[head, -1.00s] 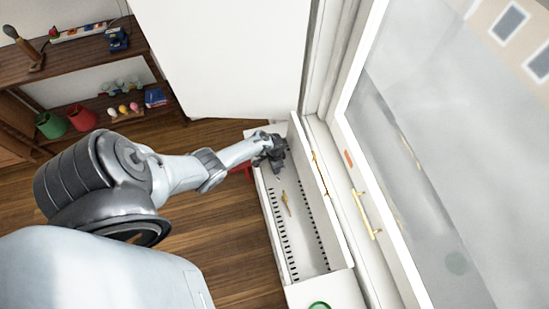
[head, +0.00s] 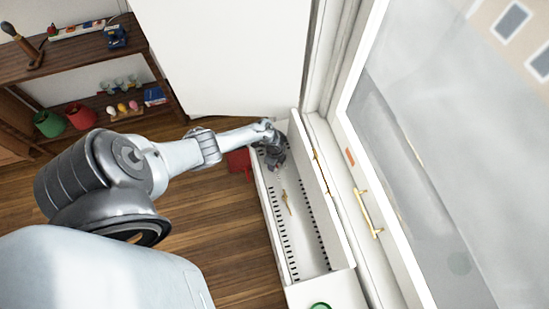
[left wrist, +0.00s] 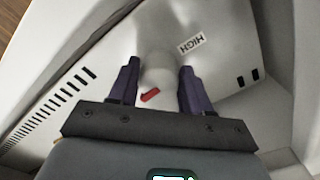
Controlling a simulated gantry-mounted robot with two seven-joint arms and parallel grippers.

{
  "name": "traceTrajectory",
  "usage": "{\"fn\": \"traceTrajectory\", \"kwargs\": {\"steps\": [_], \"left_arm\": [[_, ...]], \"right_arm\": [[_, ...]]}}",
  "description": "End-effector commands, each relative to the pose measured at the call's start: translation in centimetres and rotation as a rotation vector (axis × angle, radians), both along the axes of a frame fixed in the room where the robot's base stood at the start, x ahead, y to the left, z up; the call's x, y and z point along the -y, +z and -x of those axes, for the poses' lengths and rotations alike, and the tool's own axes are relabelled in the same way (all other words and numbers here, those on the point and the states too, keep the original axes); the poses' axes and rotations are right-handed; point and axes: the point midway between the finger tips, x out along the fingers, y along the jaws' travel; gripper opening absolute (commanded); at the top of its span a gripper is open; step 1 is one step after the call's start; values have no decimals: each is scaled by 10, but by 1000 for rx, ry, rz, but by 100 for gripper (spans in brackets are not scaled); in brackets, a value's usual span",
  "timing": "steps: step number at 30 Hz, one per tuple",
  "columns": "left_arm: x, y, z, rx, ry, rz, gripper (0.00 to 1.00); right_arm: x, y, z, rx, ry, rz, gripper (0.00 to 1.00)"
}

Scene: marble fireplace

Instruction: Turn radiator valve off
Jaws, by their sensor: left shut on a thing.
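The radiator valve (left wrist: 160,70) is a white knob with a red mark (left wrist: 150,96) in the left wrist view. It sits in the white radiator housing (head: 318,262), at the far end in the head view. A "HIGH" label (left wrist: 191,44) is printed on the housing up and right of the knob. My left gripper (head: 277,167) reaches down into that far end. In the left wrist view its two dark purple fingers (left wrist: 158,84) stand on either side of the knob, shut on it. In the head view the gripper hides the knob. My right gripper is out of view.
A brass-coloured piece (head: 286,202) lies within the slotted housing. A red object (head: 239,162) is beside the housing's left edge. The window with a gold handle (head: 368,213) is to the right, and a wooden shelf (head: 70,65) stands at upper left.

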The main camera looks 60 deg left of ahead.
Motion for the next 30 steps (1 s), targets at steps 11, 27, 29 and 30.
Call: {"fn": "traceTrajectory", "kwargs": {"steps": [11, 27, 29, 30], "left_arm": [[-1, -1, -1, 0, -143, -1, 18], [0, 0, -1, 0, -159, 0, 54], [0, 0, -1, 0, -159, 0, 64], [0, 0, -1, 0, -159, 0, 69]], "right_arm": [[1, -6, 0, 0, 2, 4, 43], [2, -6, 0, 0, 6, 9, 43], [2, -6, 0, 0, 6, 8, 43], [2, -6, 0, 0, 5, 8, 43]]}}
